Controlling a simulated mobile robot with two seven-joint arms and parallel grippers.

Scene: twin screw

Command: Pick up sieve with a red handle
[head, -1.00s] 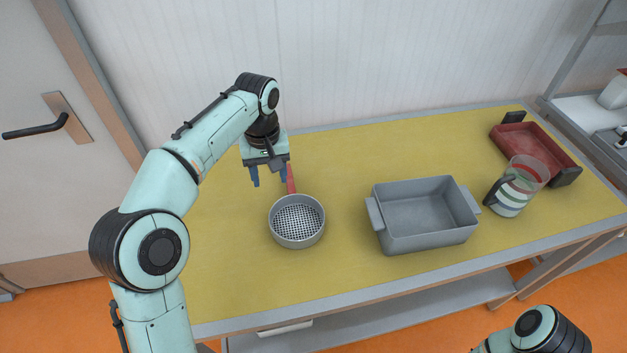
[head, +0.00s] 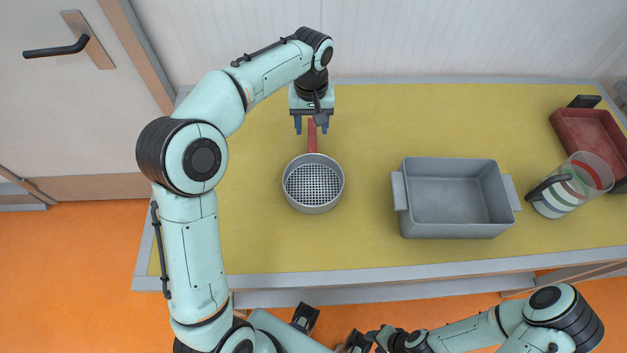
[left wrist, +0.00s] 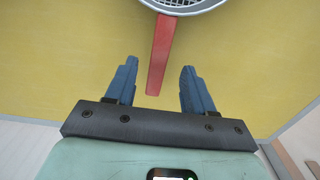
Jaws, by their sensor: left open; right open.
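The sieve (head: 313,186) is a round grey pan with a mesh bottom, lying on the table. Its red handle (head: 312,138) points toward the back wall. My left gripper (head: 312,128) is open above the handle's far end. In the left wrist view the handle (left wrist: 161,50) lies between the two blue fingers of the gripper (left wrist: 158,70), with a gap on each side. Only part of the sieve's rim and mesh shows there. My right arm is at the bottom right of the head view; its gripper cannot be seen.
A grey rectangular pan (head: 455,232) with side handles stands right of the sieve on the yellow table (head: 240,215). Further right are a clear striped jug (head: 580,180) and a red tray (head: 590,130). The table left of the sieve is clear.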

